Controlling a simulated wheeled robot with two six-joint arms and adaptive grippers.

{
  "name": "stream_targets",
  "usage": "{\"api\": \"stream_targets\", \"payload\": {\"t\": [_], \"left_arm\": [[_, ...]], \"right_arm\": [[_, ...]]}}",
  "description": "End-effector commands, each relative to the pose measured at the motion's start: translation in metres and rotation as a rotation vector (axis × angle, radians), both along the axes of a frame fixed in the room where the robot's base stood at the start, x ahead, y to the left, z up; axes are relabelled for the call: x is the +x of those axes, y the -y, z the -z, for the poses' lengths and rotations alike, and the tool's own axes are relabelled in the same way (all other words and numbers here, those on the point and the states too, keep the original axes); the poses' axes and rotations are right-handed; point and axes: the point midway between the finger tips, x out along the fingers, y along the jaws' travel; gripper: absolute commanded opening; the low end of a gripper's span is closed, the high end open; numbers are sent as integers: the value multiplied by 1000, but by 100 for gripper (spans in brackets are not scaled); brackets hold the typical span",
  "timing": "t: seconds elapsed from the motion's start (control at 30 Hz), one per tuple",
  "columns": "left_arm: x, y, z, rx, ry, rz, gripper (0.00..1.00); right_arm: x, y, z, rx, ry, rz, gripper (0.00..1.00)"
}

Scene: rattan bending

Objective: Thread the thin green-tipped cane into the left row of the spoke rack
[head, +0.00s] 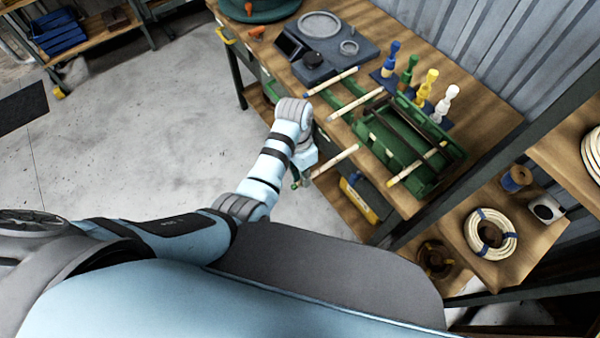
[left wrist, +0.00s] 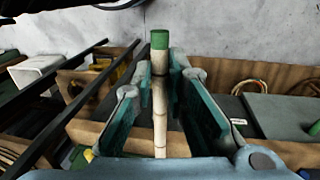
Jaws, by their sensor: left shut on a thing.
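My left gripper (head: 308,170) is at the front edge of the workbench, shut on a thin pale cane (head: 335,160). The cane slants in the head view, its green tip at the lower left. In the left wrist view, the cane (left wrist: 160,125) stands between the fingers of the gripper (left wrist: 165,95), its green tip (left wrist: 159,39) beyond them. A green rack (head: 455,160) lies on the bench to the right of the gripper, apart from the held cane. I cannot make out its separate rows. My right gripper is not in view.
Other pale canes (head: 357,104) lie across green rails on the bench, and a yellow-tipped cane (head: 417,165) crosses the rack. Coloured pegs (head: 428,85) stand behind. A dark fixture plate (head: 330,45) is at the back left. Shelving with a cane coil (head: 490,220) is at right.

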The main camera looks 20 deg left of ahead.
Motion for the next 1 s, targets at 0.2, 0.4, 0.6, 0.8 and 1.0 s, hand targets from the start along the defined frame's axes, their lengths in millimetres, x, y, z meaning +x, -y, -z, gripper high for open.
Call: {"api": "stream_targets", "payload": {"t": [0.2, 0.4, 0.6, 0.8, 1.0], "left_arm": [[1, 0, -1, 0, 0, 0, 0], [3, 2, 0, 0, 0, 0, 0], [12, 8, 2, 1, 1, 1, 0], [12, 8, 1, 1, 1, 0, 0], [18, 13, 2, 0, 1, 0, 0]], "right_arm": [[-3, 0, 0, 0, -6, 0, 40], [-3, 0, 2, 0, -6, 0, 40], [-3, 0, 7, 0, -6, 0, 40], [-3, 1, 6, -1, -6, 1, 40], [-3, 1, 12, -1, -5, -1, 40]]}}
